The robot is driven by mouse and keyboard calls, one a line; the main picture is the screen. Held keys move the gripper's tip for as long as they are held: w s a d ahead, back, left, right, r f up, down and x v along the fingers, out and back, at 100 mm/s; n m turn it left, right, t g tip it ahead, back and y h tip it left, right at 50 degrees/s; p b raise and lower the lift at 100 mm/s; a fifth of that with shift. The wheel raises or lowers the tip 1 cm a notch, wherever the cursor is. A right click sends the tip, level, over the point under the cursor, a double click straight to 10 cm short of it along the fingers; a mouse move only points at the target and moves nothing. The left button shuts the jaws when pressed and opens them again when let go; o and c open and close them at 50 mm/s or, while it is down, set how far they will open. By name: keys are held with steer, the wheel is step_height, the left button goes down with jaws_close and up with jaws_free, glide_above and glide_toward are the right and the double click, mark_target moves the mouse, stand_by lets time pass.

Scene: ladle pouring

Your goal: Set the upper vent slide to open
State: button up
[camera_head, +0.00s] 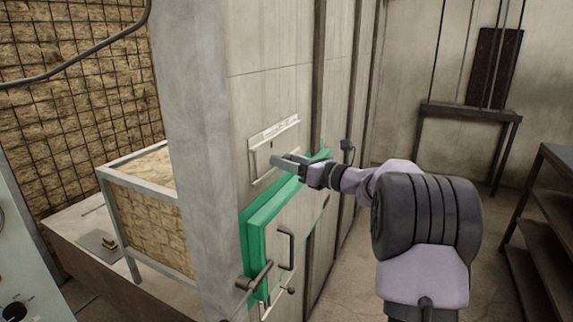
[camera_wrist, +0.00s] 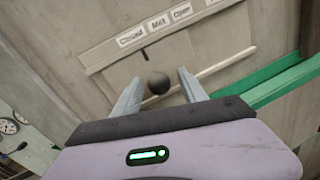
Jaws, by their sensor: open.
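The upper vent slide is set in a pale wall panel above a green-framed door. Its label strip (camera_head: 274,130) shows in the head view. In the wrist view the labels read Closed (camera_wrist: 131,36), Mid (camera_wrist: 158,23) and Open (camera_wrist: 182,12) from left to right. A short dark pointer mark (camera_wrist: 144,55) sits below the strip and appears to line up with Closed. A dark round knob (camera_wrist: 158,83) stands between my gripper's two open fingers (camera_wrist: 158,85), with gaps on both sides. In the head view my gripper (camera_head: 276,160) reaches the panel, and the knob is hidden.
The green door frame (camera_head: 259,229) with a dark handle (camera_head: 286,248) lies just below my gripper. A mesh-sided box (camera_head: 150,213) stands at left. Dark shelving (camera_head: 545,215) is at right, with open floor between it and the wall.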

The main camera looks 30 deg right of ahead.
steer(key=shift+w, duration=0.1)
jaws_close()
stand_by(1.4)
